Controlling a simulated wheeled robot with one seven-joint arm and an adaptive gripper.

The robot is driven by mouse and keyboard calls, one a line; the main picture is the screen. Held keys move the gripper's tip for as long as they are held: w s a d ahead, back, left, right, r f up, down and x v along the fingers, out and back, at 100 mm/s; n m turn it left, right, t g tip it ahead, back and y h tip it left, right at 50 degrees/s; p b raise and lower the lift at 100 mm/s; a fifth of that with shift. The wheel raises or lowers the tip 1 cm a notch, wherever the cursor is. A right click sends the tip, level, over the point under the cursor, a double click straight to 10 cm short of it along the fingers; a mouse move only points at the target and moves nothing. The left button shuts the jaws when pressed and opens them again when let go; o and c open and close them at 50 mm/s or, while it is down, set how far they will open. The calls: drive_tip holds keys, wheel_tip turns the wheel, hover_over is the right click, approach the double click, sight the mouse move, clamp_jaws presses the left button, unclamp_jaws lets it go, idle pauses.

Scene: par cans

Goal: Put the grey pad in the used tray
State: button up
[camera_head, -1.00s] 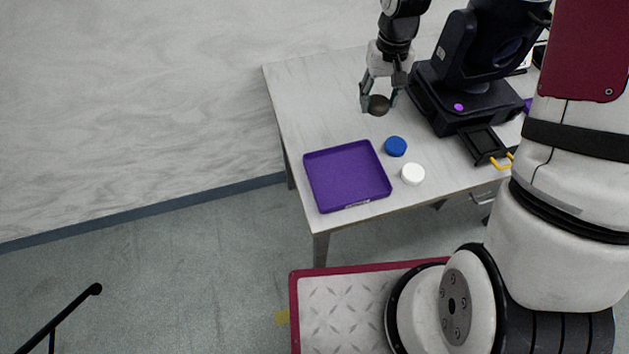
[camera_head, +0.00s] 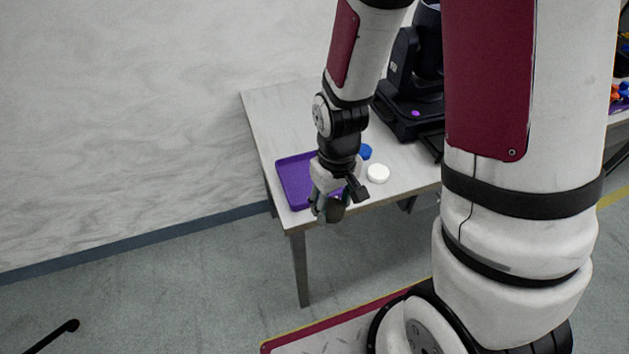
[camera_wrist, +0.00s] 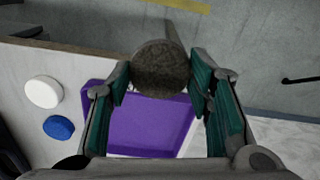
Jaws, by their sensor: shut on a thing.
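The grey pad (camera_wrist: 161,69) is a round, dark grey-brown disc held between the fingertips of my gripper (camera_wrist: 163,80) in the wrist view. In the head view my gripper (camera_head: 330,208) is shut on the pad (camera_head: 336,211), near the front edge of the table. The used tray is the purple, shallow, square tray (camera_head: 293,183) on the table, partly hidden behind my gripper in the head view. In the wrist view the tray (camera_wrist: 145,128) shows below and beyond the pad, between my fingers. The part of the tray I see is empty.
A white round lid (camera_head: 378,173) and a blue round lid (camera_head: 365,151) lie on the table (camera_head: 270,110) to the right of the tray. A black stage light (camera_head: 412,95) stands behind them. The floor is open left of the table.

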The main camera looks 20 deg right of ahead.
drive_tip(key=shift+s+f, duration=0.2)
drive_tip(key=shift+s, duration=0.35)
drive_tip(key=shift+f+b, duration=0.1)
drive_tip(key=shift+b, duration=0.3)
drive_tip(key=w+b, duration=0.1)
drive_tip(key=b, duration=0.1)
drive_tip(key=w+b, duration=0.1)
drive_tip(key=b, duration=0.1)
drive_tip(key=shift+w+d+f, duration=0.15)
drive_tip(key=shift+d, duration=0.05)
drive_tip(key=w, duration=0.8)
drive_tip(key=w+d+f+b, duration=0.1)
drive_tip(key=w, duration=0.4)
drive_tip(key=shift+w, duration=0.1)
drive_tip(key=shift+f, duration=1.75)
drive_tip(key=shift+f, duration=0.15)
drive_tip(key=o, duration=0.8)
drive_tip(key=shift+c, duration=0.2)
